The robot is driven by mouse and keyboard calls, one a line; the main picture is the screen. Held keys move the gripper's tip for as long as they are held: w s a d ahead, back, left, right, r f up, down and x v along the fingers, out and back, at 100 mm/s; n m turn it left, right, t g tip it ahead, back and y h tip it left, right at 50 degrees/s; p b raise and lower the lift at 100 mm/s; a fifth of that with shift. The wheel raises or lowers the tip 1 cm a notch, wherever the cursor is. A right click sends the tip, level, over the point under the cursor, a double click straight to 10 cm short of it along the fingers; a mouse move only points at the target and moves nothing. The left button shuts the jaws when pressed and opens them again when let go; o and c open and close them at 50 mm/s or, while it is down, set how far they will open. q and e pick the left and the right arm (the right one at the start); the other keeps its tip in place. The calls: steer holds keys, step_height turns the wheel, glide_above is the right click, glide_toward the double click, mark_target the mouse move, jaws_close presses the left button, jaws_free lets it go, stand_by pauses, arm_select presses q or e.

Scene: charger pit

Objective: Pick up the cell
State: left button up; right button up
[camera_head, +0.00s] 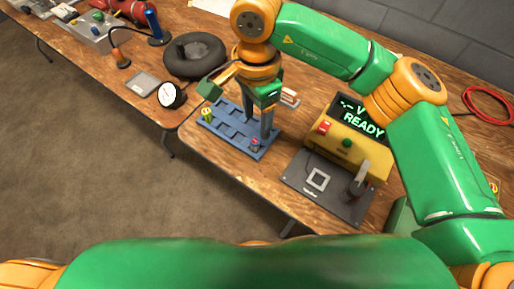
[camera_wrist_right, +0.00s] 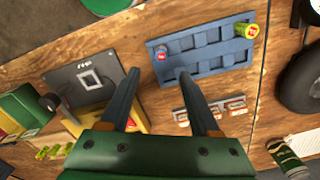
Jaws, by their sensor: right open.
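A blue tray (camera_head: 232,133) with slots lies on the wooden table, and it also shows in the wrist view (camera_wrist_right: 207,61). A small cell with a red top (camera_head: 255,143) stands at its near right end; in the wrist view this cell (camera_wrist_right: 161,53) is just beyond my fingertips. A yellow-green cell (camera_head: 207,115) stands at the other end, also in the wrist view (camera_wrist_right: 248,31). My right gripper (camera_head: 260,132) points down over the tray, open and empty, its fingers (camera_wrist_right: 158,73) apart and near the red-topped cell. My left gripper is out of view.
A yellow charger box (camera_head: 345,148) with a lit "READY" display stands right of the tray, behind a dark plate (camera_head: 312,192) with a pale square. A black ring (camera_head: 194,54), a gauge (camera_head: 171,95) and a red cable (camera_head: 488,106) lie farther off.

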mark_target(255, 141)
steer(key=shift+f+p, duration=0.3)
steer(key=shift+f, duration=0.65)
steer(key=f, duration=0.4)
steer(key=f+p, duration=0.1)
steer(key=shift+a+f, duration=0.25)
steer(key=shift+f, duration=0.15)
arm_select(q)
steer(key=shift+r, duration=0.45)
arm_select(e)
jaws_close()
